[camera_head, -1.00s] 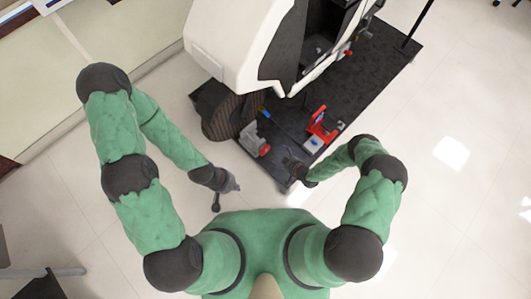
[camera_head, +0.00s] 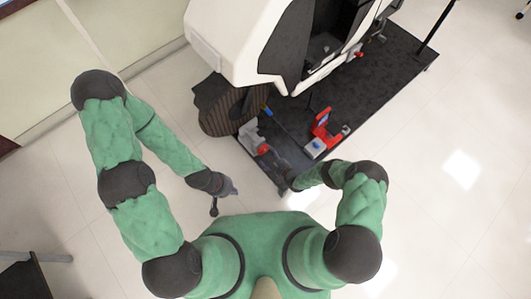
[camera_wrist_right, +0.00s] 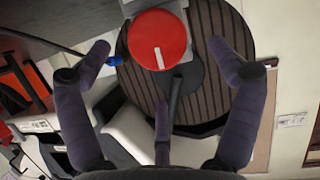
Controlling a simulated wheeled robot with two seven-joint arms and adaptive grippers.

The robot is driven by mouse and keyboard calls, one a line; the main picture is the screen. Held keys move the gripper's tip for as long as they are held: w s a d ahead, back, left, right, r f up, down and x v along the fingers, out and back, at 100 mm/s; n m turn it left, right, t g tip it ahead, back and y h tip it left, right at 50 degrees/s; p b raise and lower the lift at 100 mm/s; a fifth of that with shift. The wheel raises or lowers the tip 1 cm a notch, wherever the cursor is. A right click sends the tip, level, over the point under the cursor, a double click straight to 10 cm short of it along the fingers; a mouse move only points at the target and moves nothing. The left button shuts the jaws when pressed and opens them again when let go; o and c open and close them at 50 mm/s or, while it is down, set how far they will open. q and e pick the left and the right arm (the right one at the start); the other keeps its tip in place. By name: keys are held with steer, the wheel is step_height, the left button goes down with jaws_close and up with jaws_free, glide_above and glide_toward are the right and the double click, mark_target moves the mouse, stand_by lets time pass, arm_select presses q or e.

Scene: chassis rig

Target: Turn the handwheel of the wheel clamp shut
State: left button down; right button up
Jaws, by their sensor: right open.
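The wheel clamp (camera_head: 249,134) is a grey block at the near left corner of the dark platform. Its red handwheel (camera_head: 263,149) faces toward me. In the right wrist view the handwheel (camera_wrist_right: 157,40) is a round red disc with a white line standing nearly upright. My right gripper (camera_head: 284,172) is just in front of the handwheel. Its fingers are spread wide, one on either side of the disc in the picture, with a gap to it; contact is not visible. My left gripper (camera_head: 228,188) hangs over the floor left of the platform; its jaws are too small to read.
A large white-and-black machine body (camera_head: 250,40) stands over the dark platform (camera_head: 385,75). A red fixture (camera_head: 322,125) with a pale block (camera_head: 315,147) stands right of the clamp. A ribbed brown-black wheel (camera_head: 222,112) lies behind the clamp. The floor on the right is clear.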

mark_target(265, 150)
steer(key=shift+b+x, duration=0.7)
steer(key=shift+x, duration=1.45)
steer(key=shift+w+d, duration=0.1)
steer(key=c, duration=1.2)
